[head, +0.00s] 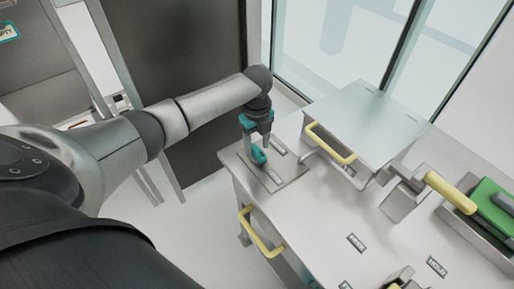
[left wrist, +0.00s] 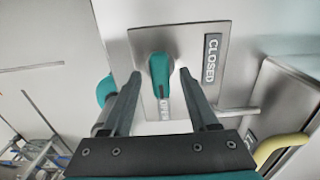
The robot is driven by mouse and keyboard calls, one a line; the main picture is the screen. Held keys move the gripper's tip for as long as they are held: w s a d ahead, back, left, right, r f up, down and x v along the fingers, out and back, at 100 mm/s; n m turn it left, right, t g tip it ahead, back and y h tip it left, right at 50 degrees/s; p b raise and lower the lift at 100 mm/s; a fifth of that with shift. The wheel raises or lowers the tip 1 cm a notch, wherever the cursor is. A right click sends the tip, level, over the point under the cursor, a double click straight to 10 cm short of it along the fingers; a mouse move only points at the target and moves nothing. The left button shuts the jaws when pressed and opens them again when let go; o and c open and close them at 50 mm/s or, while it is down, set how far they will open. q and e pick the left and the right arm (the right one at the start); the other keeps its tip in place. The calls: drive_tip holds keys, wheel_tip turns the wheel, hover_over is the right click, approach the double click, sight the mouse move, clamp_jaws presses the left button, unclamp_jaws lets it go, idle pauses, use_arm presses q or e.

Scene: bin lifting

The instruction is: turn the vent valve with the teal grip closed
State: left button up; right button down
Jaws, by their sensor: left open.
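The vent valve's teal grip (head: 258,154) sits on a grey metal plate (head: 289,181) at the table's left corner in the head view. In the left wrist view the teal grip (left wrist: 160,70) lies between the fingertips of my left gripper (left wrist: 160,74), with a gap on each side. Its narrow end points down at the OPEN label (left wrist: 164,108), which it partly covers. The CLOSED label (left wrist: 211,58) is to the right on the plate. In the head view my left gripper (head: 262,142) is open over the valve. My right gripper is out of view.
A raised metal lid with a yellow handle (head: 331,143) stands right of the valve. A yellow drawer handle (head: 260,232) juts from the table's front. A yellow-handled lever (head: 450,192) and a green block (head: 493,206) are at the right. The table's middle is mostly clear.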

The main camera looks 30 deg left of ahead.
use_arm(q)
drive_tip(key=shift+f, duration=0.55)
clamp_jaws()
